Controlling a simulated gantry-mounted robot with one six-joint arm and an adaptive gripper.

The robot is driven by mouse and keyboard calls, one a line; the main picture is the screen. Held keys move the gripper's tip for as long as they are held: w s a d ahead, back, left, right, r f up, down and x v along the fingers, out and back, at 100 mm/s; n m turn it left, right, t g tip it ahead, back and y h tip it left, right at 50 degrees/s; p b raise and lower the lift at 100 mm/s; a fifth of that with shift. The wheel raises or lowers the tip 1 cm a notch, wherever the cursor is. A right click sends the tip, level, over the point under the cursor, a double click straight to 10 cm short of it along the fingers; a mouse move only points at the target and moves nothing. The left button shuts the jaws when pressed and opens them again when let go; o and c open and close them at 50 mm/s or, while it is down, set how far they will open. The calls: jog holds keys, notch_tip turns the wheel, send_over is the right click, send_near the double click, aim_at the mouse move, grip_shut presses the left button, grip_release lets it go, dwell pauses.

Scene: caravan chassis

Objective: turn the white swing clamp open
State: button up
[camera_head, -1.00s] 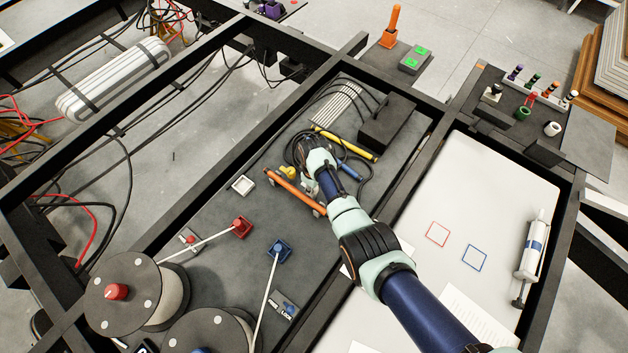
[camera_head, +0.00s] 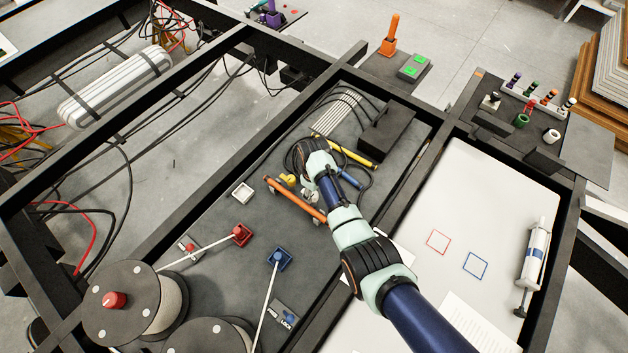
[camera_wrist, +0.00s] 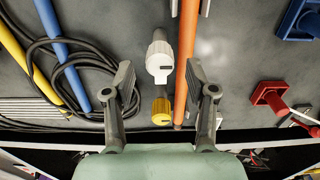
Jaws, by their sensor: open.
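The white swing clamp (camera_wrist: 159,58) shows in the wrist view, with a round ribbed body and a flat tab with a dark slot. A similar yellow clamp (camera_wrist: 161,108) lies just below it in that picture; it also shows in the head view (camera_head: 287,180). My gripper (camera_wrist: 160,82) is open, one finger on each side of the white clamp's tab end, with clear gaps and nothing held. The right finger is close to or over an orange tube (camera_wrist: 186,45). In the head view my gripper and wrist hide much of the clamp area.
The orange tube (camera_head: 292,198), a blue tube (camera_wrist: 66,55), a yellow tube (camera_wrist: 27,60) and coiled black cables lie around the clamps. A black box (camera_head: 386,133) stands behind. Red (camera_head: 240,235) and blue (camera_head: 279,257) levered blocks stand nearer the front. Bare floor panel lies between.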

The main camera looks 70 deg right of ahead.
notch_tip(320, 180, up, 9)
jog(key=shift+f, duration=0.1)
dwell(0.6)
